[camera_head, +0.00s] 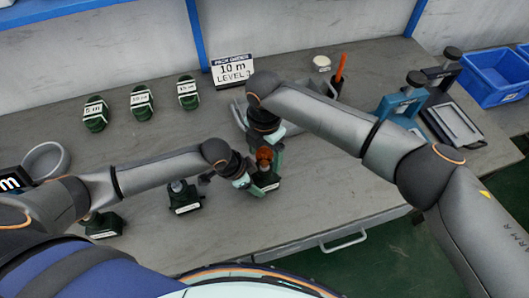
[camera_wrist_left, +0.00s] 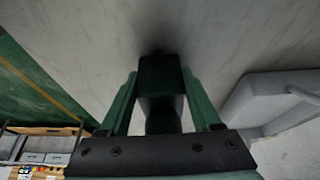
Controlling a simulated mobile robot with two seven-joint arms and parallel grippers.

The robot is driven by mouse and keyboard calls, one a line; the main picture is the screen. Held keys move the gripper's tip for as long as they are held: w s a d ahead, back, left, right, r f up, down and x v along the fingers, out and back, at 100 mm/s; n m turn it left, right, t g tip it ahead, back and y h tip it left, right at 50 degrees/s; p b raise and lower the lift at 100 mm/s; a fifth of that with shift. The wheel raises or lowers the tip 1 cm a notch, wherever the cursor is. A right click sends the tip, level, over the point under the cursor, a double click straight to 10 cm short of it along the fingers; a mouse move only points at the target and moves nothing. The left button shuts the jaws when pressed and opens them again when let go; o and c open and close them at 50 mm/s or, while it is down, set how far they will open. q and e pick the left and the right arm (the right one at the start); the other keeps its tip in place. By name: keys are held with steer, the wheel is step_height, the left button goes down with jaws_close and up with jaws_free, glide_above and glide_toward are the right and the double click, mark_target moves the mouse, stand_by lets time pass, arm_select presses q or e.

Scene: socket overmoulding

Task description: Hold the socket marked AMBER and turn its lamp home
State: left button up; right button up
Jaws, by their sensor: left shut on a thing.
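A dark green socket (camera_head: 266,181) with an orange lamp (camera_head: 264,156) on top stands near the front middle of the table. Its label is too small to read. My left gripper (camera_head: 250,178) is shut on this socket from the left; in the left wrist view the dark green body (camera_wrist_left: 160,90) sits between the two green fingers. Two similar dark sockets stand to the left, one nearer (camera_head: 184,197) and one at the front left (camera_head: 102,225). My right gripper (camera_head: 268,137) hangs just above and behind the orange lamp; its finger opening is too small to judge.
Several green parts with white labels (camera_head: 141,102) lie at the back left. A sign (camera_head: 232,70) reads "10 m LEVEL". A grey tray (camera_head: 239,112) is partly behind my right arm. A blue stand (camera_head: 401,104), a black device (camera_head: 452,122) and a blue bin (camera_head: 494,77) are right.

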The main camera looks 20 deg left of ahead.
jaws_close()
stand_by(0.5)
steer(key=shift+m, duration=0.3)
steer(key=m, duration=1.1)
steer(key=shift+a+r+m, duration=0.1)
steer(key=shift+r+m, duration=0.05)
steer(key=shift+m, duration=0.25)
stand_by(0.3)
steer(key=shift+c, duration=2.2)
jaws_free()
steer(key=o, duration=0.5)
